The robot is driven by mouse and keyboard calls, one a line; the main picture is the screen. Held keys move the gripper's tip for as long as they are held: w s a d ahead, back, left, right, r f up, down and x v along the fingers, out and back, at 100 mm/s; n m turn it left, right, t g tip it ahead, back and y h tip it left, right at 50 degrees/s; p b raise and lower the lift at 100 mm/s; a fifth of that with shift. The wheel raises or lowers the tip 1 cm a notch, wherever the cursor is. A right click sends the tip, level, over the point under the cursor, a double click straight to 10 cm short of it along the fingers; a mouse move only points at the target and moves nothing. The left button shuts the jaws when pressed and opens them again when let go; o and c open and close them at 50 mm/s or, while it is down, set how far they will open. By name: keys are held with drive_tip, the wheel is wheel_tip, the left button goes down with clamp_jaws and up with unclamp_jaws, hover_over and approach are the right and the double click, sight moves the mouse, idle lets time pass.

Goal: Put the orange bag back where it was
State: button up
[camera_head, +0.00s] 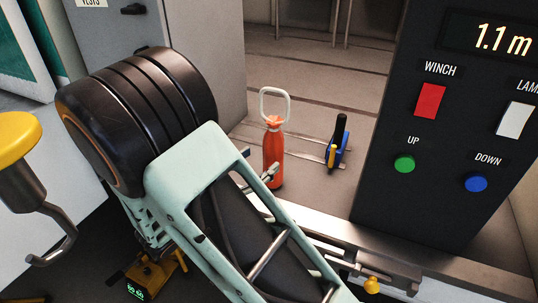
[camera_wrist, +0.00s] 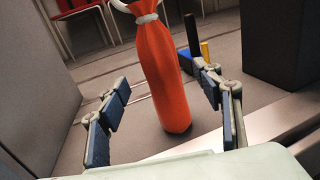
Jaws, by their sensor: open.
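The orange bag (camera_head: 273,152) is tall and narrow, with a pale tie near its top and a white loop handle (camera_head: 275,91) above. It stands upright on the grey cabin floor (camera_head: 300,185), near the metal sill. In the wrist view the orange bag (camera_wrist: 163,75) is between and beyond the two fingers of my gripper (camera_wrist: 161,82). The fingers are spread wide, with gaps on both sides of the bag. In the head view my arm hides most of the gripper; a fingertip shows in front of the bag's lower part.
Blue, black and yellow items (camera_head: 338,145) stand just right of the bag. A dark control panel (camera_head: 430,130) reading 1.1 m rises further right. A yellow-topped hook (camera_head: 50,232) hangs at the left. A grey cabinet (camera_head: 212,45) stands behind my arm. The metal sill (camera_head: 330,232) runs in front.

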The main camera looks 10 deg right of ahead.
drive_tip(key=shift+v, duration=2.7)
